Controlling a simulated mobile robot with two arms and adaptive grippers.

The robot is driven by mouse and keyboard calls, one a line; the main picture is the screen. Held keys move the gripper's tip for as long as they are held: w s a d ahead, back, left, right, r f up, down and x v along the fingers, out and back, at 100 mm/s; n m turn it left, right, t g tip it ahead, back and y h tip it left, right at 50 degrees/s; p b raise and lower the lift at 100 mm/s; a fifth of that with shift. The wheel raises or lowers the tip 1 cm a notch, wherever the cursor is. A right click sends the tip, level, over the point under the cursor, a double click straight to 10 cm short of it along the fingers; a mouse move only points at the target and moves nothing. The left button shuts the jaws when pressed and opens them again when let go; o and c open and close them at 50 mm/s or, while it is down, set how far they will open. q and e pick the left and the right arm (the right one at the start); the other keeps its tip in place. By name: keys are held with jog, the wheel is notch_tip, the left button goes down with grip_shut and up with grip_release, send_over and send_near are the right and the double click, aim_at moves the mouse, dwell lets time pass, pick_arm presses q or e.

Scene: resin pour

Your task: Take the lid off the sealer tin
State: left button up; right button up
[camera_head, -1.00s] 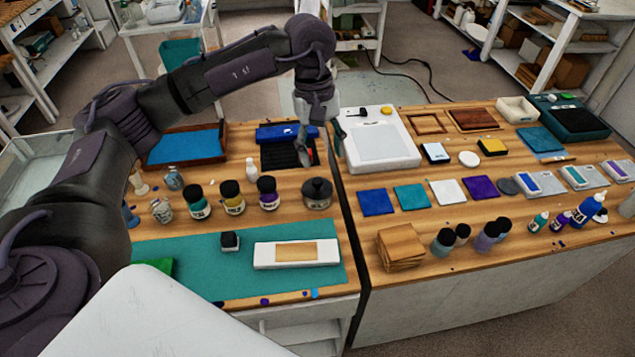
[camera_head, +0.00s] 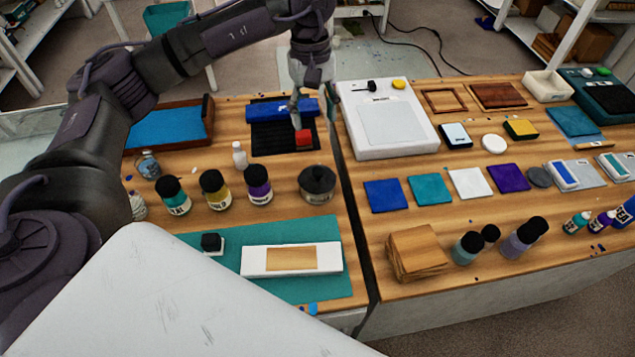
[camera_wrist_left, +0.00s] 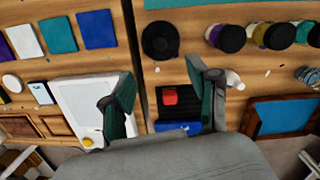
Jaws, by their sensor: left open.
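The sealer tin (camera_head: 317,186) appears to be the round, dark grey tin with a dark lid and small knob. It stands upright near the right edge of the left bench, and its lid is on. In the left wrist view the dark round tin (camera_wrist_left: 160,38) is seen from above, beyond the gap between the fingers. My left gripper (camera_head: 316,112) is open and empty, pointing down behind the tin, above the black mat and the bench seam. Its two fingers (camera_wrist_left: 161,82) also show in the left wrist view. My right gripper is out of view.
Bottles with black lids (camera_head: 258,185) stand in a row left of the tin. A black mat (camera_head: 272,140) with a red block (camera_head: 303,137) lies behind it. A white panel device (camera_head: 425,142) stands behind right. A teal mat (camera_head: 320,290) lies in front.

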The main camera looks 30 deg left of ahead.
aim_at(317, 171)
pick_arm(q)
jog(key=f, duration=1.1)
jog(key=shift+s+d+p, duration=0.25)
jog(key=shift+d+p, duration=0.05)
jog(key=shift+d, duration=0.05)
jog(key=f, duration=0.1)
jog(key=f+p, duration=0.1)
jog(key=f, duration=0.1)
jog(key=f+p, duration=0.1)
jog(key=shift+s+d+f, duration=0.2)
jog(key=shift+d+f, duration=0.05)
jog(key=shift+f, duration=0.45)
grip_shut()
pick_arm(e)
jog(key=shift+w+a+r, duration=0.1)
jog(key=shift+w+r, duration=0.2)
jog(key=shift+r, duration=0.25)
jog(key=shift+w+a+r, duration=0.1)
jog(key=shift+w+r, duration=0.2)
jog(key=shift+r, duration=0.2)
